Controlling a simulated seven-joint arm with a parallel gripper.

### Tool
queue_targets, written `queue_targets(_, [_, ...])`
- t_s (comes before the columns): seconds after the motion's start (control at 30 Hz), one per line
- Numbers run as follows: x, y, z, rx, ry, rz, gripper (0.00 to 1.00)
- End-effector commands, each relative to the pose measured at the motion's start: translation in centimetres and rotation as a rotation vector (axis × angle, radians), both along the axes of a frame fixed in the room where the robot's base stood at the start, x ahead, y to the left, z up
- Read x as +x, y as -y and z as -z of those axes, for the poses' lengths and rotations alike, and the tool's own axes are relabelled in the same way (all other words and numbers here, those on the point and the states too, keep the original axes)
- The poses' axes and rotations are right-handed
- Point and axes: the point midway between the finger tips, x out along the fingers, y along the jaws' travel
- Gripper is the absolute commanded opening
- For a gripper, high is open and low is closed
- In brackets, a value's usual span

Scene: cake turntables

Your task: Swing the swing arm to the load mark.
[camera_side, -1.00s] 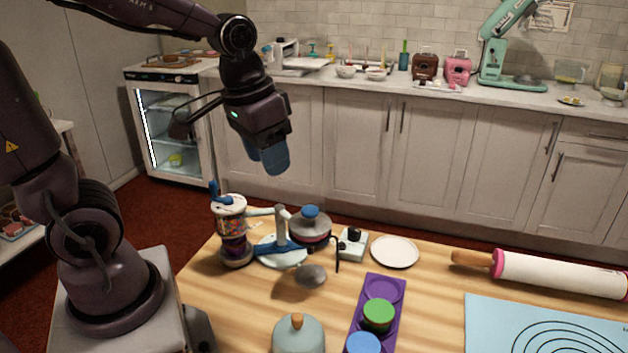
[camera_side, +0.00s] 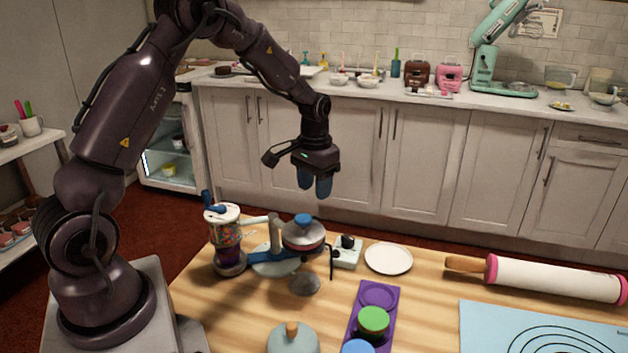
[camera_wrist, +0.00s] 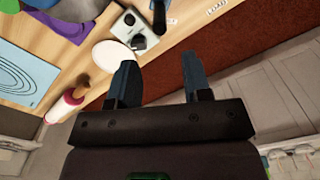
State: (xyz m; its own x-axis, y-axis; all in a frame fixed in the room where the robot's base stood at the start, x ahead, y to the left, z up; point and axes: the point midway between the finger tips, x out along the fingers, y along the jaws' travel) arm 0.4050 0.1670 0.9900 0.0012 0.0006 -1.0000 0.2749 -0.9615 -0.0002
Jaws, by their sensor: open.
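The swing arm (camera_side: 265,257) looks like a blue bar running low past a pale upright post (camera_side: 276,232) on the table. A round grey and dark-red platter with a blue knob (camera_side: 303,234) is at its right end. Exactly how they join is unclear. My gripper (camera_side: 315,185) is open and empty, pointing down, well above and slightly right of the platter. In the wrist view its two blue fingers (camera_wrist: 160,70) are apart with nothing between them. Two small white labels (camera_wrist: 217,6) lie on the table edge there; I cannot read for sure which is the load mark.
A candy-filled jar with a blue handle (camera_side: 227,240) stands left of the post. A switch box with a black knob (camera_side: 346,252) and a white plate (camera_side: 388,259) are to the right.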

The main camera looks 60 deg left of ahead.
Motion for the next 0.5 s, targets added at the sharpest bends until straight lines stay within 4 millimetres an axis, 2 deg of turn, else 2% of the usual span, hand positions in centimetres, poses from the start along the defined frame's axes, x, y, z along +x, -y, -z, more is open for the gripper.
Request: queue_targets(0.5, [-0.1, 0.1, 6.3, -0.002, -0.004, -0.001, 0.45])
